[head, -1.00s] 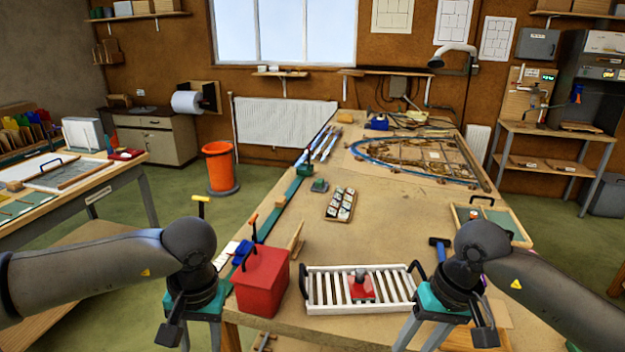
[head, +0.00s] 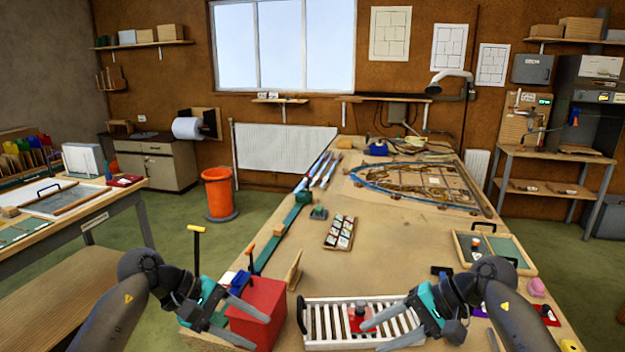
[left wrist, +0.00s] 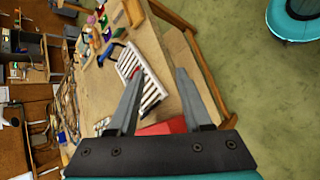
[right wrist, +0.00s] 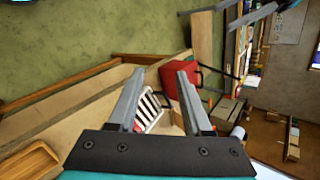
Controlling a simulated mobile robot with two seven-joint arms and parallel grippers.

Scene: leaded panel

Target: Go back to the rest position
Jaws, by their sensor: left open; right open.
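My left gripper (head: 262,333) is open and empty, its fingers pointing inward in front of the red box (head: 268,296) in the head view. My right gripper (head: 370,338) is open and empty, its fingers pointing left over the right part of the white slatted rack (head: 322,318). In the left wrist view the open fingers (left wrist: 161,74) have nothing between them, with the rack (left wrist: 150,98) beyond. In the right wrist view the fingers (right wrist: 160,70) are apart too, with the red box (right wrist: 180,80) beyond. A red block with a dark knob (head: 360,319) is on the rack.
The workbench (head: 400,235) holds a leaded panel (head: 420,182) at the back, a small tray of pieces (head: 339,232) and a divided wooden tray (head: 493,250) at right. A side table (head: 75,205) stands at left. The bench middle is largely clear.

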